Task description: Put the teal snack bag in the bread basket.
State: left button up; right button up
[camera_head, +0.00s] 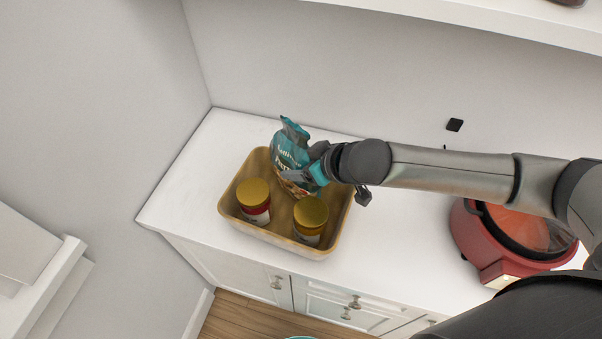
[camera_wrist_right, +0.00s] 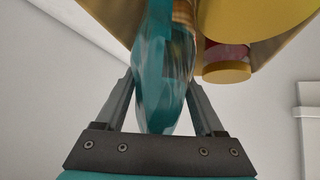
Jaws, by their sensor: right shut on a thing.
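The teal snack bag (camera_head: 289,150) is upright in the head view, over the back part of the bread basket (camera_head: 229,205), a tan tray-like container on the white counter. My right gripper (camera_head: 310,176) is shut on the bag from the right side. In the right wrist view the bag (camera_wrist_right: 165,75) sits between the two fingers of the gripper (camera_wrist_right: 163,100). The bag's lower end overlaps the basket's inside; I cannot tell whether it touches the floor of the basket. My left gripper is not in view.
Two jars with gold lids stand in the basket, one at the left (camera_head: 253,196) and one at the front right (camera_head: 310,214). A red appliance (camera_head: 490,245) stands at the counter's right. The counter (camera_head: 190,185) left of the basket is clear. A wall rises behind.

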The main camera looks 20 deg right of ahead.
jog(key=shift+f, duration=1.55)
jog(key=shift+b, duration=0.3)
jog(key=o, duration=1.5)
jog(key=shift+f, duration=0.15)
jog(key=shift+r, duration=0.25)
jog(key=p+v, duration=0.2)
jog(key=v, duration=1)
jog(key=shift+f, duration=0.1)
